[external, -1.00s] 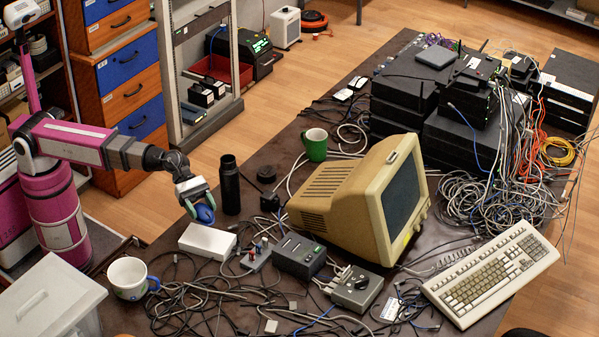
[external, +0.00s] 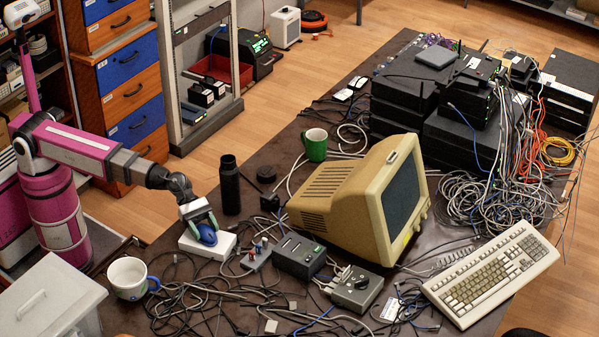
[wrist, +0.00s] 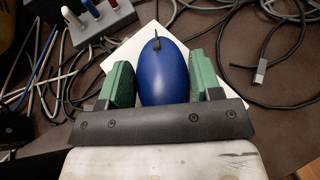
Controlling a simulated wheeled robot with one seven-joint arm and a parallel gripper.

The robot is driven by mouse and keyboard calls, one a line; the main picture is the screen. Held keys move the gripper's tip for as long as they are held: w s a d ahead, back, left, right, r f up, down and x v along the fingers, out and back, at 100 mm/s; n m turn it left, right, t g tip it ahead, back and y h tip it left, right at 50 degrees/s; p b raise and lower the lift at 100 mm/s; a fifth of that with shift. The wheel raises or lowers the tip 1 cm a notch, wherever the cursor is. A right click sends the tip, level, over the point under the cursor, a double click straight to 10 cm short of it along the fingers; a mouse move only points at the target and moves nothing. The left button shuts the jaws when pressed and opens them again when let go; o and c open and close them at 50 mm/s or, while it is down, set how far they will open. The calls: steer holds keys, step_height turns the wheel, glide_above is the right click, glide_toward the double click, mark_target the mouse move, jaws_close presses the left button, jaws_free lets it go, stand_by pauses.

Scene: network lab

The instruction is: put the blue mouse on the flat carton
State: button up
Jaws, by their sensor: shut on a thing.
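The blue mouse (external: 207,234) is between the green fingers of my gripper (external: 200,227), which is shut on it. In the wrist view the mouse (wrist: 163,70) fills the space between the two fingers (wrist: 163,85). The white flat carton (external: 222,243) lies on the table directly under the mouse. Its white corners (wrist: 122,52) show behind the mouse in the wrist view. The mouse is at or just above the carton's top; I cannot tell if they touch.
A black bottle (external: 230,185) stands just behind my gripper. A white mug (external: 128,278) stands at front left. A grey switch box (external: 257,255) and tangled cables lie right of and in front of the carton. A beige monitor (external: 340,205) stands farther right.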

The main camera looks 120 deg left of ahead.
steer(key=shift+f, duration=0.15)
steer(key=o, duration=0.9)
steer(key=shift+o, duration=0.2)
steer(key=shift+s+r, duration=0.25)
steer(key=v, duration=1.1)
steer(key=shift+s+r, duration=0.2)
steer(key=shift+a, duration=0.1)
